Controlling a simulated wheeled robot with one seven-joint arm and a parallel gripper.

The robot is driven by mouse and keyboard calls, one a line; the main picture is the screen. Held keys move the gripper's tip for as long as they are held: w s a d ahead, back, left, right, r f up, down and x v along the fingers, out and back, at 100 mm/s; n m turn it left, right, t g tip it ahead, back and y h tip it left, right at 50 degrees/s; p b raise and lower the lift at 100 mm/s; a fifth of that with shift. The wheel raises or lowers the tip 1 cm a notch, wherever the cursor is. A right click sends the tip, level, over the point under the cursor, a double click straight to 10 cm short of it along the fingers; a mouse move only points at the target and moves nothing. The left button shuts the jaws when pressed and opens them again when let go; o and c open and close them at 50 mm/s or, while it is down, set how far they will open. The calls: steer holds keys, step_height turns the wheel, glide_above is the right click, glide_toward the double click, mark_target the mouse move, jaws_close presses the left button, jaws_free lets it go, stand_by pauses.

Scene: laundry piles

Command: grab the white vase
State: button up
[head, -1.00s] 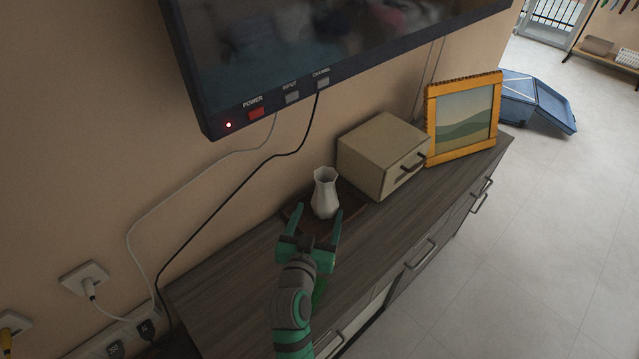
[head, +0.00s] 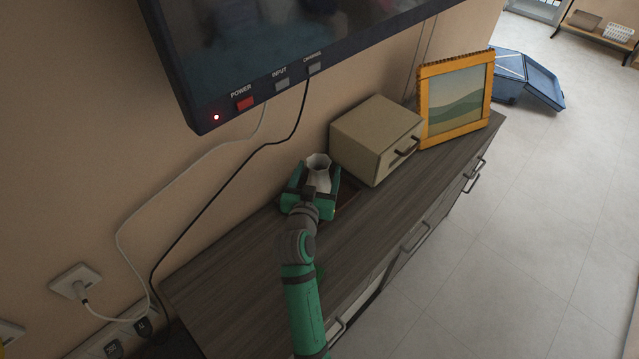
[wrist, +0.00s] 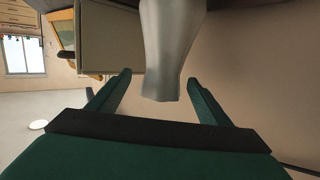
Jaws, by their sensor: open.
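The white vase (head: 318,172) stands on the dark wooden cabinet, in front of the wall and left of a beige box. My gripper (head: 319,178) is open, with a green finger on each side of the vase in the head view. The gripper hides the lower part of the vase there. In the wrist view the vase (wrist: 171,50) lies between and beyond the two fingertips of my gripper (wrist: 158,80), nearer the right one. Gaps show on both sides, and I cannot see contact.
The beige box (head: 376,138) with a dark handle stands close to the right of the vase. An orange-framed picture (head: 456,98) stands beyond it. A television (head: 290,50) hangs above, with cables on the wall. The cabinet top (head: 240,265) is clear at front left.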

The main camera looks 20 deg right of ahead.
steer(key=shift+x, duration=1.15)
steer(key=shift+w+a, duration=0.1)
steer(key=shift+a, duration=0.05)
steer(key=c, duration=1.8)
steer(key=shift+r, duration=0.15)
